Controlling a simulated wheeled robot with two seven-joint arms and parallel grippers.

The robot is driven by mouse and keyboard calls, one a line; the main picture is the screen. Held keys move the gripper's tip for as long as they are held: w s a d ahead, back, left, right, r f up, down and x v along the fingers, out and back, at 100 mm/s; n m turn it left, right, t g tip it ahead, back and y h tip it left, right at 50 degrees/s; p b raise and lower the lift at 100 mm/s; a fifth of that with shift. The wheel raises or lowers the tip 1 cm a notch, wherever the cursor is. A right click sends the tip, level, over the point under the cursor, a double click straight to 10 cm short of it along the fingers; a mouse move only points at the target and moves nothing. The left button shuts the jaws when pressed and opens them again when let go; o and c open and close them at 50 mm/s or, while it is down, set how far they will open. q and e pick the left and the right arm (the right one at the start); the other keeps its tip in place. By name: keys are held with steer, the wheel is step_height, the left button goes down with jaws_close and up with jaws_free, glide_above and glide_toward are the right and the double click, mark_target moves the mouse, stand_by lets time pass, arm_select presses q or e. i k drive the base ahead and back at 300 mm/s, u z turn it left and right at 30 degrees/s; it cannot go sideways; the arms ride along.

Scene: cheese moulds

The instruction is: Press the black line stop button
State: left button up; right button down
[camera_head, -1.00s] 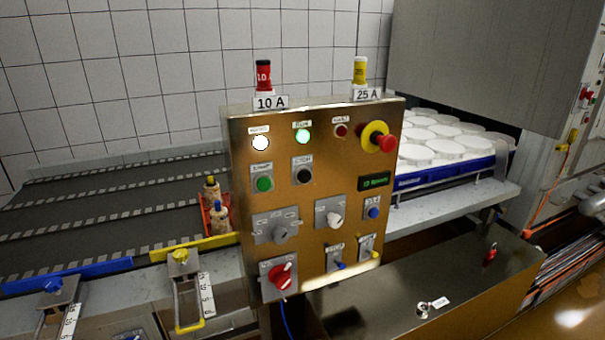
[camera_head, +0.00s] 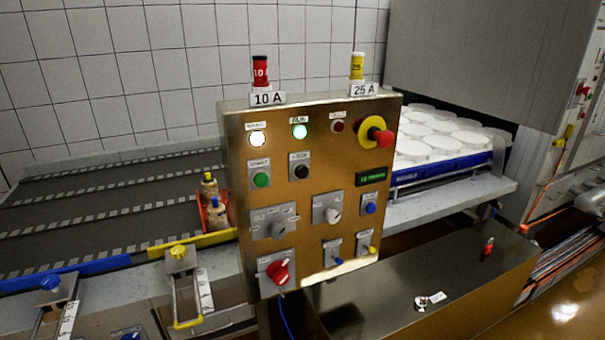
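The black button (camera_head: 301,172) sits on a grey plate with a small label above it, on the upper middle of the brass-coloured control panel (camera_head: 350,235). The green button (camera_head: 261,180) is just to its left. A white lamp (camera_head: 257,139) and a green lamp (camera_head: 299,132) are lit above them, and a dark red lamp (camera_head: 338,126) looks unlit. Nothing touches or covers the black button. Neither of my grippers shows in the head view.
A red mushroom button on a yellow collar (camera_head: 382,138) is at the panel's upper right. Grey selectors (camera_head: 333,215) and a red rotary switch (camera_head: 278,272) are lower. Red (camera_head: 261,72) and yellow (camera_head: 357,66) cylinders stand on top. A conveyor (camera_head: 110,215) lies left, white moulds (camera_head: 455,139) right.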

mark_target(301, 171)
steer(key=k, duration=0.5)
steer(key=u, duration=0.85)
steer(key=i, duration=0.7)
steer(key=z, duration=0.2)
